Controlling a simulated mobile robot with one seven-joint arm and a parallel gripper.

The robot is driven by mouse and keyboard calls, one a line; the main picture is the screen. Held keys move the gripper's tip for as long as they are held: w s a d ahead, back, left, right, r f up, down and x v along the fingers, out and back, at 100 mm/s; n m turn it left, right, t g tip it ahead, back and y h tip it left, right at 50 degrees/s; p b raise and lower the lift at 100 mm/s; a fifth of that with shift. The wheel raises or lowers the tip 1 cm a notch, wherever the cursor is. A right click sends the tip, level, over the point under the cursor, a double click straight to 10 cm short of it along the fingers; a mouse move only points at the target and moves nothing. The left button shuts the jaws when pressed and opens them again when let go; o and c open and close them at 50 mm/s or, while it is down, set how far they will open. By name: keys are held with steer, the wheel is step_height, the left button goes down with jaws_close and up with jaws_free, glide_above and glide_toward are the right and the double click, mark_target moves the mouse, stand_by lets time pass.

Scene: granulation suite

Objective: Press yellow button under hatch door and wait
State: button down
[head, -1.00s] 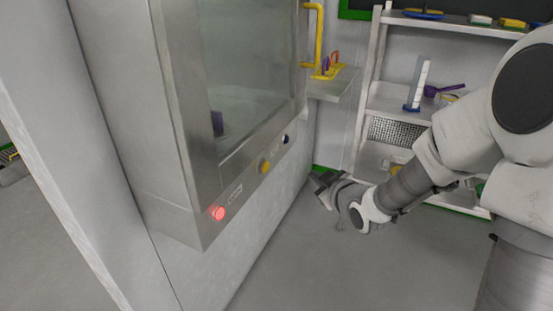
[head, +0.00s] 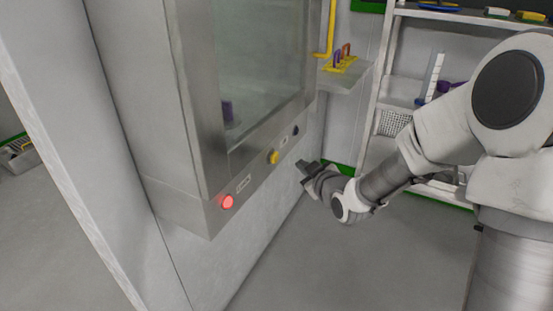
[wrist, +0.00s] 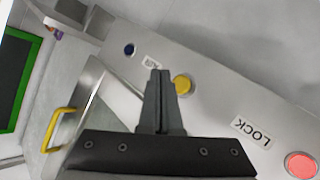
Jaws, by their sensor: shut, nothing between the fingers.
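The yellow button (head: 273,157) is on the steel panel (head: 250,182) below the glass hatch door (head: 262,65). In the wrist view the yellow button (wrist: 182,85) shows just right of my fingertips. My gripper (head: 302,164) is shut and empty, pointing toward the panel, to the right of the button in the head view. In the wrist view my gripper (wrist: 158,73) has its fingers together, and a gap to the button seems to remain. A lit red button (head: 227,202) is at the panel's near end, and a dark blue button (head: 295,130) at its far end.
In the wrist view a LOCK label (wrist: 252,131) lies between the yellow and red buttons. A small wall shelf (head: 345,78) with a yellow holder stands beyond the cabinet. A white rack (head: 392,60) is at the back right. The floor (head: 345,250) in front is clear.

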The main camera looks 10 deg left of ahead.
mark_target(275, 157)
steer(key=shift+w+a+b, duration=0.25)
steer(key=shift+a, duration=0.35)
steer(key=shift+w+a+b, duration=0.2)
steer(key=shift+a, duration=0.45)
steer(key=shift+w+a+b, duration=0.25)
steer(key=shift+a, duration=0.35)
steer(key=shift+a, duration=0.1)
stand_by(0.5)
steer(key=shift+w+a+b, duration=0.15)
steer(key=shift+a+b, duration=0.15)
steer(key=shift+b, duration=0.15)
steer(key=shift+w+a+b, duration=0.15)
steer(key=shift+a+b, duration=0.2)
steer(key=shift+a, duration=0.15)
stand_by(0.5)
steer(key=shift+d, duration=0.1)
steer(key=shift+s+d, duration=0.3)
steer(key=shift+d, duration=0.45)
